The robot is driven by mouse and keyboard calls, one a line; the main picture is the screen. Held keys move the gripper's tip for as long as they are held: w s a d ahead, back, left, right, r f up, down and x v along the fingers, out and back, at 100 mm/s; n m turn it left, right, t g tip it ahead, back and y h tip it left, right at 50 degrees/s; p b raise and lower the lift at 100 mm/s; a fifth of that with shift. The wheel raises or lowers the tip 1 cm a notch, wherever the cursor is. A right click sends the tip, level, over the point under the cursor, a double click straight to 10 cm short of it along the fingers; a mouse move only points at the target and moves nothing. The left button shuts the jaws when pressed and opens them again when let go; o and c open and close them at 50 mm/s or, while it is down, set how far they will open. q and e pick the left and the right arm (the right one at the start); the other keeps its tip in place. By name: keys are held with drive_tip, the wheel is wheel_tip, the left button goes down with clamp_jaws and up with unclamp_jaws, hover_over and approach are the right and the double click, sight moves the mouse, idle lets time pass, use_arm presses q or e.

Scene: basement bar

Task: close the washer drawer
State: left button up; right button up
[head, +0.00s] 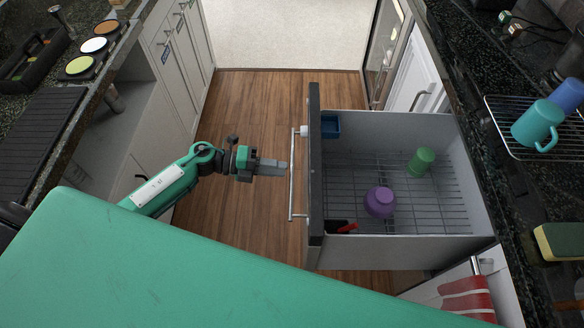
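The washer drawer (400,246) is pulled well out from the right-hand counter, over the wooden floor. Its dark front panel (315,200) faces left and carries a long bar handle (292,190). Inside the wire rack are a purple cup (379,201), a green cup (421,161), a blue container (331,126) and a red-and-black item (340,227). My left gripper (284,168) points right, with its fingertips close to the handle; I cannot tell if they touch it. Its grey fingers look like one block, so their opening is unclear. My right gripper is not in view.
The right counter holds a drying rack (510,151) with a teal mug (538,125) and a blue mug (568,95). A red striped towel (466,298) hangs below it. White cabinets (172,60) line the left. The floor (262,110) between is clear.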

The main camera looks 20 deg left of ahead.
sight(292, 170)
use_arm(q)
drive_tip(key=shift+x, duration=2.25)
clamp_jaws()
